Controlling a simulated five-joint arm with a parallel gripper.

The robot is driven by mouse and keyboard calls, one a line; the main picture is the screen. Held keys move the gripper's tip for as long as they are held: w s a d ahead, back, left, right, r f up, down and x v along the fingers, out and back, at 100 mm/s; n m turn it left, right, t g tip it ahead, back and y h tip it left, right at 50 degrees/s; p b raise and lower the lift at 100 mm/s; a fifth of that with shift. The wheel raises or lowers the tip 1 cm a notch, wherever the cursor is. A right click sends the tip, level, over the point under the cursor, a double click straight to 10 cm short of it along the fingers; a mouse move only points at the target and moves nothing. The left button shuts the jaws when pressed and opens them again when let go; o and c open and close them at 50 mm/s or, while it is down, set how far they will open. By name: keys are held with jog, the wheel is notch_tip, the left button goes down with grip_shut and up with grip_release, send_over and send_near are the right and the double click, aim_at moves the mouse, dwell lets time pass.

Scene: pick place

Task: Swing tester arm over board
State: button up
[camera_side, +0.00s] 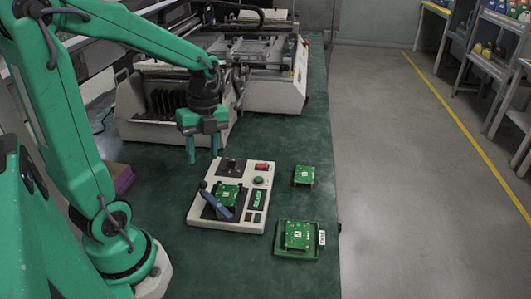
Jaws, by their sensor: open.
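A white tester (198,214) with a dark panel stands on the green table. A green circuit board (229,191) sits on its dark bed. The tester arm (217,206), a blue-grey lever, lies at a slant at the bed's left front and seems to overlap the board's near-left edge; I cannot tell if it touches. My green gripper (203,155) hangs above and behind the tester's left back corner, fingers pointing down, open, with nothing seen between the fingers. It is apart from the tester arm.
Another circuit board (304,175) lies right of the tester. A further board (297,234) lies in a green tray (284,254) at the front right. A rack (150,128) and a large machine (275,92) stand behind. Bare table lies left of the tester.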

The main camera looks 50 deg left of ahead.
aim_at(214, 198)
jog(key=n, duration=0.8)
jog(key=shift+a+n, duration=0.35)
jog(key=shift+n, duration=0.05)
jog(key=shift+f, duration=0.2)
jog(key=shift+s+d+f, duration=0.15)
jog(key=shift+s+f, duration=0.05)
jog(key=shift+f, duration=1.05)
jog(key=shift+s+d+f, duration=0.2)
jog(key=shift+f, duration=1)
jog(key=shift+s+d+f, duration=0.15)
jog(key=shift+s+f, duration=0.05)
jog(key=shift+f, duration=1.05)
grip_shut()
